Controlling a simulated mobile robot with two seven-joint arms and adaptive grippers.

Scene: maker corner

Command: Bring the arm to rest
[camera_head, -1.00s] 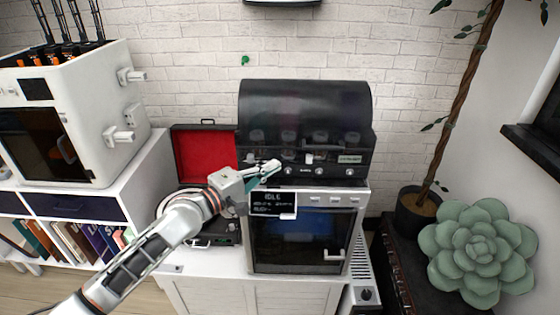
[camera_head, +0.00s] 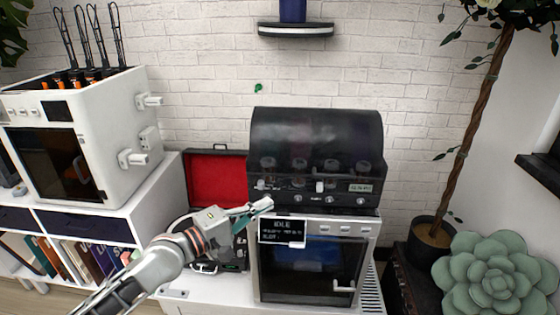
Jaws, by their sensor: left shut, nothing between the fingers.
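My left arm comes in from the lower left. Its left gripper (camera_head: 256,209) is shut and empty, with its fingertips pointing right. In the picture it lies over the lower left corner of the black hooded machine (camera_head: 318,140) and just above the dark screen reading IDLE. I cannot tell whether the fingers touch the machine. My right gripper is not in view.
A white oven-like unit (camera_head: 345,226) with a dark glass door stands under the black machine. An open red-lined case (camera_head: 217,172) is behind my gripper. A white printer (camera_head: 105,120) stands on a shelf at left. A succulent (camera_head: 490,275) fills the lower right.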

